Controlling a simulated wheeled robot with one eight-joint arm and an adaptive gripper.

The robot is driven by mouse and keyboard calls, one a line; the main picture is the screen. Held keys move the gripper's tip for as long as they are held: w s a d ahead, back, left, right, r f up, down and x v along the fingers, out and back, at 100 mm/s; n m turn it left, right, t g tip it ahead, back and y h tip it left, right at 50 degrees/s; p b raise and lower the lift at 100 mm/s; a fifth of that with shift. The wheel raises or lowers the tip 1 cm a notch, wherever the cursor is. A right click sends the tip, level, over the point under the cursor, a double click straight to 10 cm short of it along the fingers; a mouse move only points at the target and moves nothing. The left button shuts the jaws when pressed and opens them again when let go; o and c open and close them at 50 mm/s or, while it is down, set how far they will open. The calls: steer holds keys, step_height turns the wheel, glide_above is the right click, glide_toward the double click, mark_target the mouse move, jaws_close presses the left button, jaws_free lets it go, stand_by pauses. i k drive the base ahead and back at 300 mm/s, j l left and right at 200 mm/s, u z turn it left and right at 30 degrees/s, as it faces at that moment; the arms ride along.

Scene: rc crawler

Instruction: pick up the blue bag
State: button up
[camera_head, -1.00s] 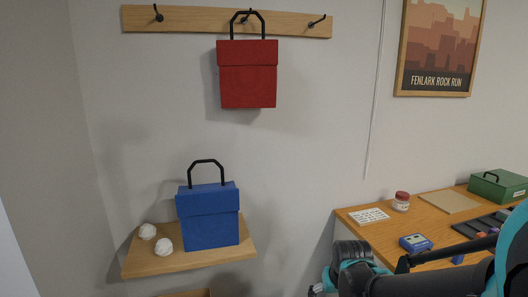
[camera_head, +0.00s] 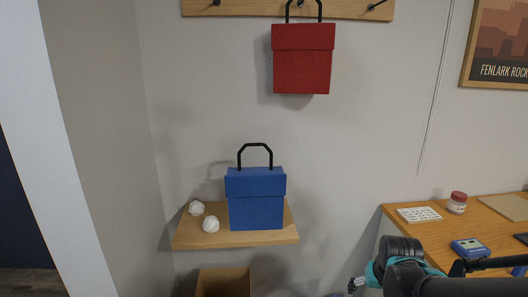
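The blue bag (camera_head: 256,203) stands upright on a small wooden wall shelf (camera_head: 266,239), its black handle raised above its lid. My gripper (camera_head: 356,285) shows at the bottom, to the right of the shelf and lower in the picture, apart from the bag. Its fingers are small and partly cut off by my arm, so I cannot tell whether they are open or shut.
Two white crumpled balls (camera_head: 203,216) lie on the shelf left of the bag. A red bag (camera_head: 302,62) hangs from a hook rail (camera_head: 350,10) above. An open cardboard box (camera_head: 222,283) sits below. A wooden desk (camera_head: 445,240) stands at right, near my arm.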

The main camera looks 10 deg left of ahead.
mark_target(255, 196)
steer(key=l+u, duration=0.2)
steer(key=l, duration=0.25)
steer(key=k+l+u, duration=0.25)
steer(key=l, duration=0.25)
steer(key=l+u, duration=0.2)
steer(key=l, duration=0.25)
steer(key=k+u, duration=0.15)
steer(key=u, duration=0.15)
steer(key=j+u, duration=0.35)
steer(key=i+j, duration=0.05)
